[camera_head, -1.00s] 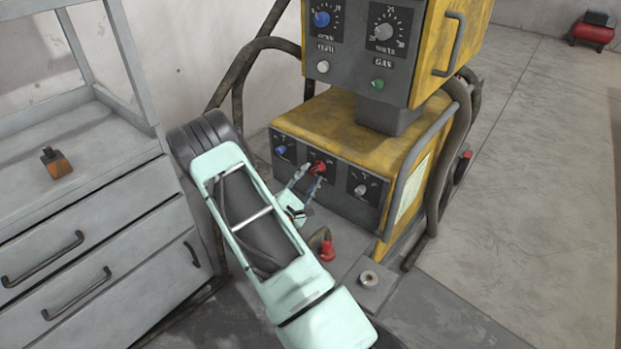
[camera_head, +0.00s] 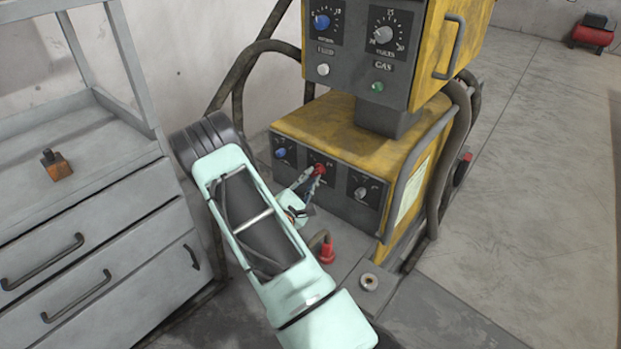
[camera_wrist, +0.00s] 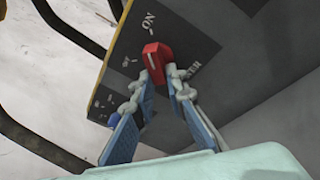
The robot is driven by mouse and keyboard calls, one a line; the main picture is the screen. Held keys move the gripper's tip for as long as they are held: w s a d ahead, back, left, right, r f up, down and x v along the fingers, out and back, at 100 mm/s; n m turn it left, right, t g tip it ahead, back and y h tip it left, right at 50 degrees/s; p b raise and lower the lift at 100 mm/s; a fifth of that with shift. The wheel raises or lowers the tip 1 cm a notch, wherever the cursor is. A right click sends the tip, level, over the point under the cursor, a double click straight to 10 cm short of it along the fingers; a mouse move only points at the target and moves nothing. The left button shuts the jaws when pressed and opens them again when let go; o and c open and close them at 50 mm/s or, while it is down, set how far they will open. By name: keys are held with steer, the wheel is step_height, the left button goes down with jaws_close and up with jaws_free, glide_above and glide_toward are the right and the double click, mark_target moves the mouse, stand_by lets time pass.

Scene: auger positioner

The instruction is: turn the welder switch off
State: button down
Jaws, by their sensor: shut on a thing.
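The welder switch is a red knob (camera_head: 319,169) on the dark front panel of the lower yellow welder unit (camera_head: 395,152), between a blue knob and a grey knob. In the wrist view the red switch (camera_wrist: 156,56) has a pale line on its face, and an "ON" label is printed near it. My gripper (camera_head: 316,174) reaches it from the front left. In the wrist view my gripper (camera_wrist: 163,80) has its two fingertips shut on the switch, one on each side. The rest of the lettering around the switch is partly hidden or unclear.
The upper welder unit (camera_head: 382,64) overhangs the lower one. Thick cables (camera_head: 238,75) hang behind it at the left. A grey drawer cabinet (camera_head: 110,235) stands left of my arm. A red plug (camera_head: 327,253) and a small ring (camera_head: 368,282) are below the panel.

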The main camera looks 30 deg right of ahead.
steer(key=n+p, duration=0.3)
steer(key=shift+s+r+g+y, duration=0.1)
steer(key=shift+s+g+y, duration=0.1)
steer(key=shift+g+y, duration=0.2)
steer(key=n+g+p, duration=0.1)
steer(key=n+p, duration=0.1)
steer(key=n+g+p, duration=0.1)
steer(key=n+p, duration=0.1)
steer(key=n, duration=0.1)
steer(key=s+n+g+p, duration=0.1)
steer(key=n+p, duration=0.1)
steer(key=n, duration=0.1)
steer(key=shift+d+p, duration=0.15)
steer(key=shift+p, duration=0.2)
steer(key=shift+s+r+n+g+p, duration=0.15)
steer(key=shift+n+g+p, duration=0.55)
steer(key=shift+n, duration=1.1)
steer(key=shift+d, duration=0.1)
steer(key=c, duration=1.9)
jaws_free()
steer(key=shift+c, duration=0.2)
